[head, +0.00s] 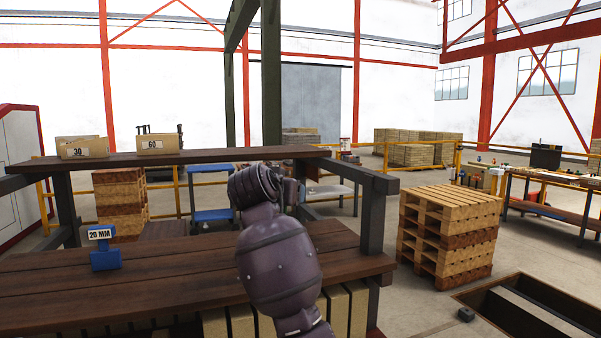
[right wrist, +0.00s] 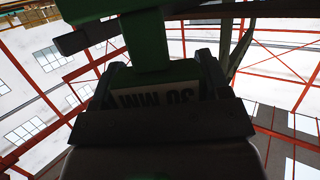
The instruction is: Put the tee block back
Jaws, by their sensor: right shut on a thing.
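A green tee block (right wrist: 150,45) with a white label reading "30 MM", upside down in the right wrist view, is between the fingers of my right gripper (right wrist: 158,84). The gripper is shut on it at the labelled part. In the head view my right arm reaches over the bench and hides its gripper and the green block. A blue tee block (head: 105,258) labelled "20 MM" stands upright on the left of the dark wooden bench (head: 190,268). My left gripper is not in view.
A dark post (head: 371,220) stands at the bench's right end. Stacked pallets (head: 450,230) are beyond it. The bench between the blue block and my arm is clear.

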